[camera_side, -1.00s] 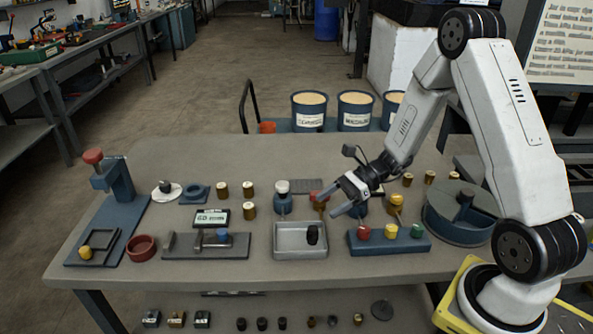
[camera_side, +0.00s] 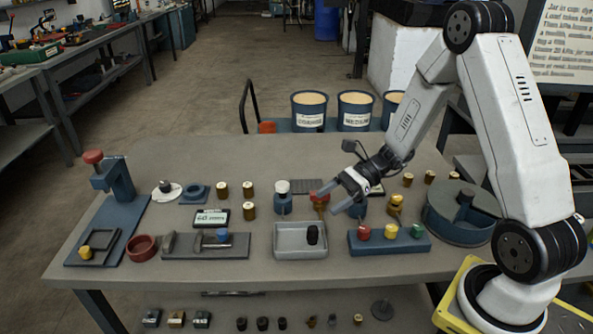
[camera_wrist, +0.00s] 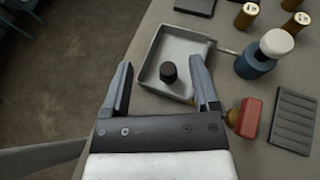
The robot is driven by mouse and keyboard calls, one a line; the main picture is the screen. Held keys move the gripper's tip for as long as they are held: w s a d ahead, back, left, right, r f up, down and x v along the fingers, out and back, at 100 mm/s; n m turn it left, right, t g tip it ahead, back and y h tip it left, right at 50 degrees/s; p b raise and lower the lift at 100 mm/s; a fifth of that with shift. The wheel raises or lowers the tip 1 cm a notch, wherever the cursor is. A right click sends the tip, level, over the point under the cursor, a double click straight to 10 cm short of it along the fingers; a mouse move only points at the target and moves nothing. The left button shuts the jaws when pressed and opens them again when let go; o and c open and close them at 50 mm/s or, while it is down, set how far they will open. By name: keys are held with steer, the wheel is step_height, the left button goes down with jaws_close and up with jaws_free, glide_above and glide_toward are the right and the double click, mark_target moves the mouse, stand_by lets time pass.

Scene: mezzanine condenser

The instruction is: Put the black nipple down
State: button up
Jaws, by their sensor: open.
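The black nipple (camera_side: 312,234) stands upright in the grey square tray (camera_side: 284,252), toward its right side. In the wrist view the black nipple (camera_wrist: 168,72) stands on the floor of the tray (camera_wrist: 150,75), in line with the gap between my fingers. My gripper (camera_side: 333,201) is open and empty, above and behind the tray's right side. It also shows in the wrist view (camera_wrist: 160,80), with both fingers spread and nothing between them.
A blue rack (camera_side: 388,243) with red, yellow and green knobs stands right of the tray. A white-capped blue bottle (camera_side: 283,200) and a red-topped brass part (camera_side: 319,200) stand behind it. A grey fixture (camera_side: 205,245) lies to the left.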

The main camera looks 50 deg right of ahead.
steer(key=s+a+r+n+g+h, duration=0.1)
steer(key=s+n+h, duration=0.3)
steer(key=n, duration=0.7)
steer(key=s+a+r+n+g+h, duration=0.1)
steer(key=s+a+n+h, duration=0.2)
steer(key=s+n+h, duration=0.2)
steer(key=n+h, duration=0.3)
steer(key=n, duration=0.3)
